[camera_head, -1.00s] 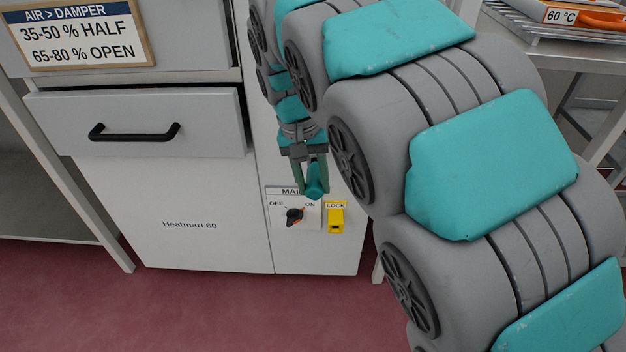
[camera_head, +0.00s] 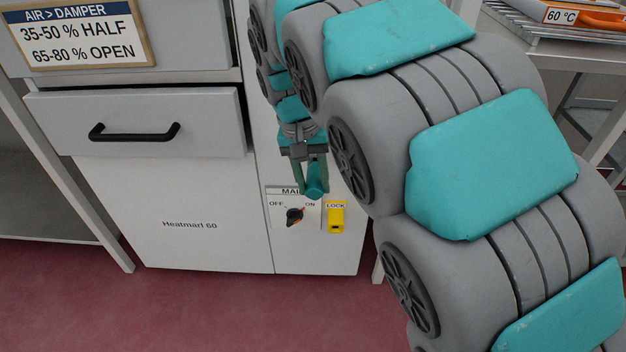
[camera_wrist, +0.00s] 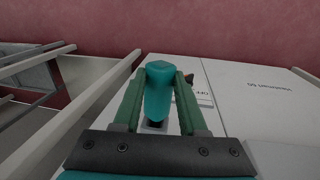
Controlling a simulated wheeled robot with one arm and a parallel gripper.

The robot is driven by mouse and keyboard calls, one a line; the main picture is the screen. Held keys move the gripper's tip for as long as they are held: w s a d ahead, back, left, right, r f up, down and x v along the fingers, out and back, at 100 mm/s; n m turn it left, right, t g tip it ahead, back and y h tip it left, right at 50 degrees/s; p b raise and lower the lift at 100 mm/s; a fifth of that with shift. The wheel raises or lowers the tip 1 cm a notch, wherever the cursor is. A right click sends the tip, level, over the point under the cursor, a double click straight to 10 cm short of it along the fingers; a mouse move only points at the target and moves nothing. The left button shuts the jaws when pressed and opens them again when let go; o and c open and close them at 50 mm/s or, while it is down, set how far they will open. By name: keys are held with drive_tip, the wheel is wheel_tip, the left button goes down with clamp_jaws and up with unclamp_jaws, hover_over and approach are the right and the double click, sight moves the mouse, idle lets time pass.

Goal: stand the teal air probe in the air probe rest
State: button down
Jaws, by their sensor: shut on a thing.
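My gripper (camera_head: 312,178) is shut on the teal air probe (camera_head: 317,181) in front of the cabinet's lower right panel in the head view. In the wrist view, the teal probe (camera_wrist: 159,95) is between the two green fingers of my gripper (camera_wrist: 159,100), its rounded end facing away from the palm. A small pale part shows below the probe there; I cannot tell what it is. I cannot make out the air probe rest in either view.
A white cabinet (camera_head: 180,230) with a drawer handle (camera_head: 134,132) stands close behind my gripper. A rotary switch (camera_head: 294,216) and a yellow lock (camera_head: 336,218) are just below it. A metal rack table (camera_head: 590,60) is at right. The red floor is clear.

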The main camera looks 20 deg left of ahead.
drive_tip(key=shift+s, duration=0.15)
idle(0.4)
drive_tip(key=s+b, duration=0.1)
drive_tip(key=s, duration=0.1)
drive_tip(key=s+d+b, duration=0.1)
drive_tip(key=s, duration=0.2)
drive_tip(key=shift+s+d, duration=0.2)
drive_tip(key=shift+s, duration=0.15)
idle(0.6)
